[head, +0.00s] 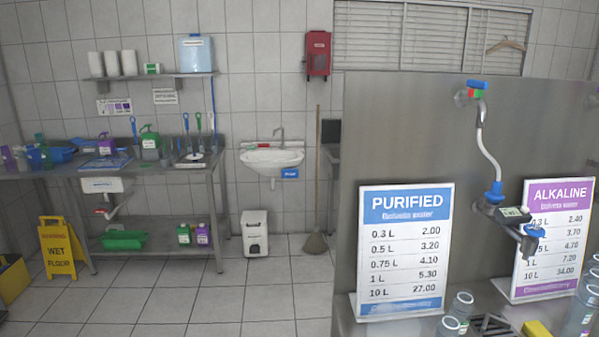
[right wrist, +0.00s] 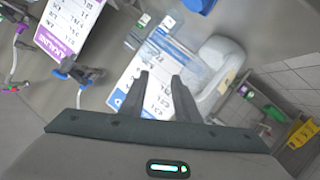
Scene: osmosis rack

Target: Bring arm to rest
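My right gripper (right wrist: 160,76) shows in the right wrist view. Its two dark fingers stand apart with nothing between them. Beyond the fingertips is the white and blue price sign (right wrist: 150,97), seen tilted. Neither gripper nor arm shows in the head view, and my left gripper is in no view.
The steel counter panel (head: 420,130) at the right carries a PURIFIED sign (head: 402,250), an ALKALINE sign (head: 553,240) and a tap (head: 495,195). Clear bottles (head: 460,308) stand at its front. A yellow wet-floor sign (head: 58,248) stands left; the middle floor (head: 270,300) is free.

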